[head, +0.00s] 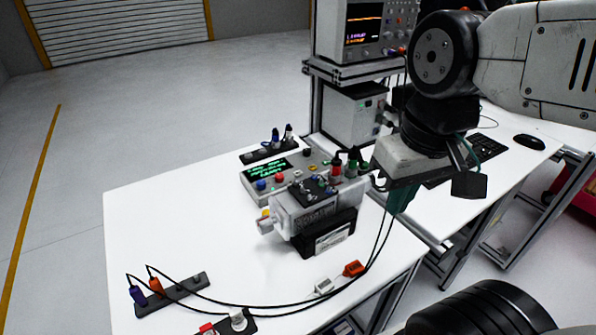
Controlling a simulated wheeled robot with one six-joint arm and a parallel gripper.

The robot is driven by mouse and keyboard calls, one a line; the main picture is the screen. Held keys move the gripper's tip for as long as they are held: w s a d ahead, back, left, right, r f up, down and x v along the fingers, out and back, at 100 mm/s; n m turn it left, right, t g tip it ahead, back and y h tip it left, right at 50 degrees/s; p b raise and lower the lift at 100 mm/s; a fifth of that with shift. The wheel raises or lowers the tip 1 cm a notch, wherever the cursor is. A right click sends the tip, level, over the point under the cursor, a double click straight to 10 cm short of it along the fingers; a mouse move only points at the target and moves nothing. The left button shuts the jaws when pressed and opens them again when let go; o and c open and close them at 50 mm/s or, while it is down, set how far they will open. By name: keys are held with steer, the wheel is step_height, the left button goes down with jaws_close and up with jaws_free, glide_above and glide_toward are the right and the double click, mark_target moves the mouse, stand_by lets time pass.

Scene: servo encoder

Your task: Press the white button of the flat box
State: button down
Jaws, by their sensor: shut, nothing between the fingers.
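The flat box (252,173) is a grey case with a dark screen of green text, lying on the white table. Its top carries a blue button (261,185), a red button (279,178) and a small pale button (297,174), which looks like the white one. The servo unit in front partly hides the box's near side. My gripper (398,208) points down to the right of the box, near the table's right edge, and is apart from it. Its green fingers are shut and empty. Their tips are small and partly dark in this view.
A servo unit (295,218) on a black stand (325,238) stands in front of the box. Red and green terminals (336,166) rise at its right. Cables loop across the white table (200,235) to a dark connector strip (172,295). The left part of the table is clear.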

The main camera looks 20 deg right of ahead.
steer(key=w+a+m+y, duration=0.1)
steer(key=w+m, duration=0.1)
steer(key=w, duration=0.3)
steer(key=w+a+m+y, duration=0.2)
steer(key=w+m, duration=0.1)
steer(key=w, duration=0.3)
steer(key=w+a+f+m+y, duration=0.1)
steer(key=w+a+m+y, duration=0.1)
steer(key=w, duration=0.4)
steer(key=shift+w+a+m+t, duration=0.2)
steer(key=shift+a+m+t, duration=0.1)
steer(key=shift+t, duration=0.1)
steer(key=w+f+m+t+y, duration=0.1)
steer(key=w+f+m+y, duration=0.1)
steer(key=w+m, duration=0.35)
steer(key=m+t, duration=0.2)
steer(key=m, duration=0.1)
glide_above(302, 173)
step_height(302, 173, down, 3)
steer(key=shift+f, duration=0.2)
steer(key=shift+f, duration=4.4)
steer(key=shift+f, duration=0.15)
steer(key=shift+f, duration=0.25)
